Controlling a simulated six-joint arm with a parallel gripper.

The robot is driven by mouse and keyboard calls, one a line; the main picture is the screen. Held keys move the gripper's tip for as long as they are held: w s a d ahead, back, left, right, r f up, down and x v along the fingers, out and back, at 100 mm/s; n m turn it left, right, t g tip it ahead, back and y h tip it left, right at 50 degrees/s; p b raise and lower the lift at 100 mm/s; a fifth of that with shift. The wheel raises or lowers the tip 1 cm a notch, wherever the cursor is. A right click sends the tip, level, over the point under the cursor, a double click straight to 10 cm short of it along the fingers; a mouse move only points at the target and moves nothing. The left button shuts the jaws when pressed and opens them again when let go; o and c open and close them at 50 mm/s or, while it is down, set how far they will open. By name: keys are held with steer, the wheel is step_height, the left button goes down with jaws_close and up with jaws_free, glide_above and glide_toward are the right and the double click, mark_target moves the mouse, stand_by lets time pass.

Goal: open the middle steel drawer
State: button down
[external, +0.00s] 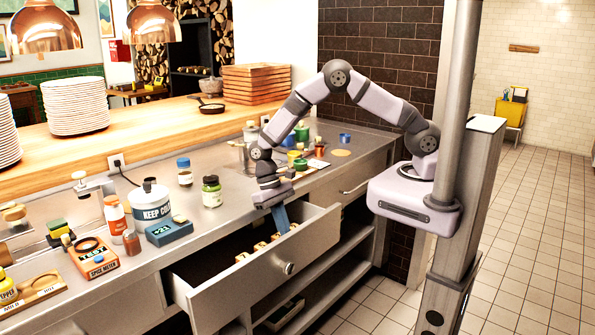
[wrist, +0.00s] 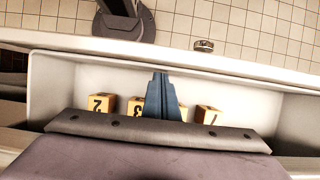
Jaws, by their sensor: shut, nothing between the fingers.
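The middle steel drawer (external: 245,285) stands pulled out from the counter, with its round knob (external: 289,268) on the front face. In the wrist view its pale inner front wall (wrist: 100,80) and the knob (wrist: 203,46) beyond the rim show. My gripper (external: 283,226) points down into the open drawer, near the right part of its front wall. Its blue fingers (wrist: 160,78) are shut together with nothing between them. I cannot tell whether they touch the wall. Several yellow numbered blocks (wrist: 101,103) lie in the drawer, some partly hidden behind the fingers.
A closed drawer (external: 357,187) is to the right. Open shelves (external: 345,250) lie below. The tiled floor in front is clear.

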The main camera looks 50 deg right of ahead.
steer(key=s+p, duration=0.1)
steer(key=s, duration=2.3)
steer(key=shift+w, duration=0.1)
steer(key=p+v, duration=0.9)
steer(key=v, duration=0.1)
steer(key=shift+p, duration=0.35)
